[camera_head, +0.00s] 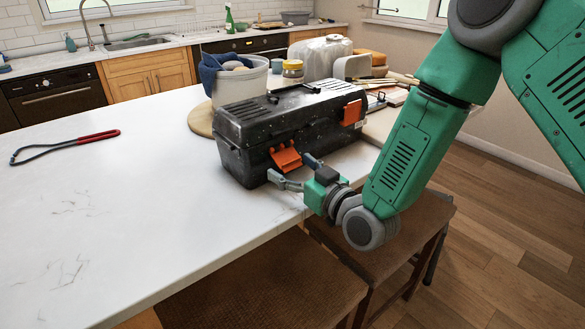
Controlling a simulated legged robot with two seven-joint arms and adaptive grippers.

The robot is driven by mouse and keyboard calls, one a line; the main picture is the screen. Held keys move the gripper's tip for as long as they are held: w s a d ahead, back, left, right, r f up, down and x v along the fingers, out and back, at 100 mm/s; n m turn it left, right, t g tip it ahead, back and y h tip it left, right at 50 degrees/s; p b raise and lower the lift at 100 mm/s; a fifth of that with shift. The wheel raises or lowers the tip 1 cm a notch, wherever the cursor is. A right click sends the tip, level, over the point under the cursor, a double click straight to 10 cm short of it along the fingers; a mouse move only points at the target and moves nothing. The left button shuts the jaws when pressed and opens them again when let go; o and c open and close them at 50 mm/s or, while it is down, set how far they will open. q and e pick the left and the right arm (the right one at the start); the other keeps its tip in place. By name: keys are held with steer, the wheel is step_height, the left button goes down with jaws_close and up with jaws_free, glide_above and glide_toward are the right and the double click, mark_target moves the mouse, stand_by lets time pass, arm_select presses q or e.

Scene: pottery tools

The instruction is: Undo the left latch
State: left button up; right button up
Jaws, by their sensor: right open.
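A black toolbox (240,128) stands on the white counter with its lid down. Its left latch (287,158) is orange and sticks out from the front face at a slant. The right latch (351,113), also orange, lies flat against the box front. My right gripper (290,170) is in front of the toolbox, just below the left latch. Its two fingers are spread, one to each side of the latch's lower edge, with nothing held. Whether a finger touches the latch or the box I cannot tell. My left gripper is not in view.
A red-handled tool (98,136) lies on the white counter (130,220) at left, with clear room around it. A white bucket (240,85) with a blue cloth, a jar (292,72) and other pottery things stand behind the toolbox. Brown stools (265,285) stand below the counter's front edge.

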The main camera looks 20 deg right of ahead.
steer(key=c, duration=1.2)
steer(key=g+p, duration=0.1)
steer(key=p, duration=0.2)
steer(key=r+g+h+p, duration=0.1)
steer(key=p, duration=0.2)
steer(key=s+r+g+p, duration=0.1)
steer(key=g+p, duration=0.1)
steer(key=p, duration=0.1)
steer(key=shift+d+r+h, duration=0.15)
steer(key=shift+h, duration=0.15)
steer(key=shift+g+p, duration=0.3)
steer(key=shift+p, duration=0.2)
